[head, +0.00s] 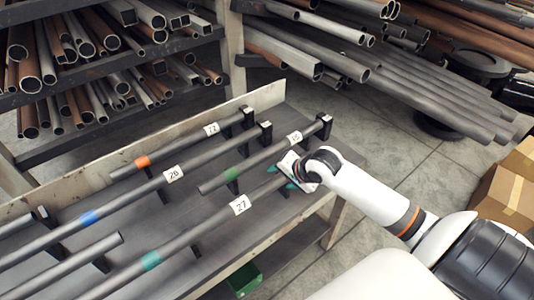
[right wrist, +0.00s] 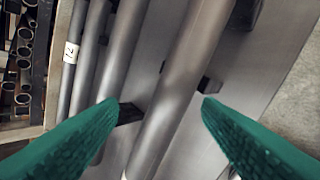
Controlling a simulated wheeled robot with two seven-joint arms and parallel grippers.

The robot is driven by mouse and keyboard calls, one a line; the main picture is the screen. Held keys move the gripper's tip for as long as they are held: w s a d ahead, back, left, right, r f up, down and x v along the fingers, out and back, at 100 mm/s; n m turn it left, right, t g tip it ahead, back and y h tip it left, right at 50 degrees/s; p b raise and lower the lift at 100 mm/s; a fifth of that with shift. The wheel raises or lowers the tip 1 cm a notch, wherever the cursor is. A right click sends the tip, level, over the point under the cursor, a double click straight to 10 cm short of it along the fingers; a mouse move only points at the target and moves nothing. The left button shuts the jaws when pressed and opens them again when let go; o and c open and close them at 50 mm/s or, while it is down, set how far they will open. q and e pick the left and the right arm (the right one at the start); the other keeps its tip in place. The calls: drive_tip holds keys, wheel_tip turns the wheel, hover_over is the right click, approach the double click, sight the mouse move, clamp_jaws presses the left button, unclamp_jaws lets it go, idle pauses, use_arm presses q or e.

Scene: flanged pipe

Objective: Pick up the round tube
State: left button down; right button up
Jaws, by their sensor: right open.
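Several round grey tubes lie on black supports on the bench. The tube tagged 27, with a teal band (head: 192,237), is nearest the front edge. My right gripper (head: 281,179) is over the far end of this tube, hiding part of it. In the right wrist view the green fingers of the gripper (right wrist: 159,103) are apart, with a thick grey tube (right wrist: 185,75) running between them. I see no finger touching it. My left gripper is out of view.
Tubes tagged 28 (head: 130,192), 22 (head: 183,146) and one with a green band (head: 262,157) lie alongside. A rack of pipes (head: 60,60) stands behind the bench (head: 285,98). Cardboard boxes (head: 505,192) are at the right.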

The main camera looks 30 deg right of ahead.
sight(270, 152)
drive_tip(key=w+d+r+m, duration=0.2)
drive_tip(key=w+d+r+m+t, duration=0.1)
drive_tip(key=w+d+r+m, duration=0.1)
drive_tip(key=d, duration=0.1)
drive_tip(key=shift+w+r, duration=0.1)
drive_tip(key=shift+w, duration=0.15)
drive_tip(key=x, duration=0.6)
drive_tip(key=shift+w+d, duration=0.25)
drive_tip(key=shift+w, duration=0.1)
drive_tip(key=shift+x, duration=2.75)
drive_tip(key=shift+s+a, duration=0.1)
clamp_jaws()
drive_tip(key=shift+r, duration=0.1)
